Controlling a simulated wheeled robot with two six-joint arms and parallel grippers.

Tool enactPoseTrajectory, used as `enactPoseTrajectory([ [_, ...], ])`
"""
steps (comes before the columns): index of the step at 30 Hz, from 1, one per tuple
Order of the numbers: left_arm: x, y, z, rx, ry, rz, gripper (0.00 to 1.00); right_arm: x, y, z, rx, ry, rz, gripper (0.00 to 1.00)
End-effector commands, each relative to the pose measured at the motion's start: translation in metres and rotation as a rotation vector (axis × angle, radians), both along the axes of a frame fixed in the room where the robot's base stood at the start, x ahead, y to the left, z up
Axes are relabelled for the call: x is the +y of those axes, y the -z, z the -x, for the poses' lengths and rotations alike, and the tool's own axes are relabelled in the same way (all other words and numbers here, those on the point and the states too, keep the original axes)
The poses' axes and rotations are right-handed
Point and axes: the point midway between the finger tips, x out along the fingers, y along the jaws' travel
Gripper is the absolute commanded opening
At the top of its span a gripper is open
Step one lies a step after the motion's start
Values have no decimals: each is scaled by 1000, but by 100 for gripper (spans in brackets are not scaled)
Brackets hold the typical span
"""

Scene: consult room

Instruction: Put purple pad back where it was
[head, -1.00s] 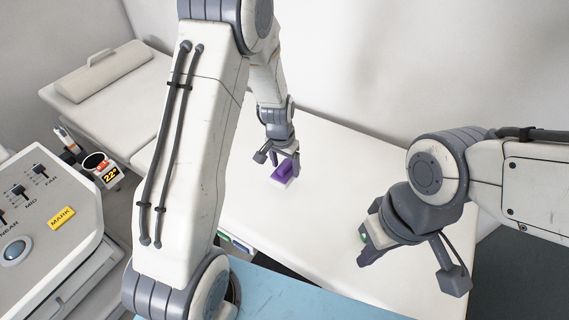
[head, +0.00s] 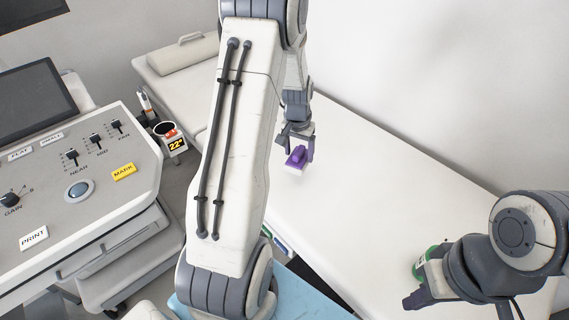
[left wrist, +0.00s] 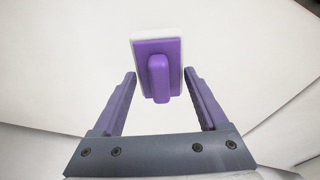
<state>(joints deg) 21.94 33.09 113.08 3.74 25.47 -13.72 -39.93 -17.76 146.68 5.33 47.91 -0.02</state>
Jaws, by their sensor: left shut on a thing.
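The purple pad (head: 296,157) has a white underside and a raised purple grip bar. My left gripper (head: 300,148) is shut on it over the white couch top (head: 345,185). In the left wrist view the pad (left wrist: 158,55) sits between the two fingertips (left wrist: 158,73), its bar lengthwise between them. I cannot tell whether its underside touches the couch. My right gripper (head: 422,285) is at the lower right, close to a green-rimmed round thing (head: 430,258); whether it holds this is unclear.
A control console (head: 75,175) with sliders and a MARK key stands at left. Beside it is a cup-like holder with a 22° display (head: 175,145). A cream bolster (head: 188,53) lies at the far couch end. The middle of the couch is clear.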

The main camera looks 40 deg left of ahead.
Motion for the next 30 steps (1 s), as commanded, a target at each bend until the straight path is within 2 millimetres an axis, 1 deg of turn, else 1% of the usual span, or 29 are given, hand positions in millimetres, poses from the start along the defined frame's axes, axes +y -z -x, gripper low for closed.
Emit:
enactPoseTrajectory([
  [1,13,8,1,2,-6,1,16,0,-1,0,0,0,0,0],
  [3,27,17,0,2,-6,1,16,0,-2,0,0,0,0,0],
  [6,44,27,0,1,-2,0,16,0,-2,0,0,0,0,0],
  [9,53,33,-1,0,-1,1,16,0,-2,0,0,0,0,0],
  [11,56,34,-1,-1,0,1,16,0,-3,0,0,0,0,0],
  [13,58,40,-1,0,2,1,16,0,-3,0,0,0,0,0],
  [18,57,66,0,3,2,1,16,0,-3,0,0,0,0,0],
  [21,57,74,-1,0,2,1,16,0,-4,0,0,0,0,0],
  [30,57,76,-1,-1,3,-1,16,0,-3,0,0,0,0,0],
])
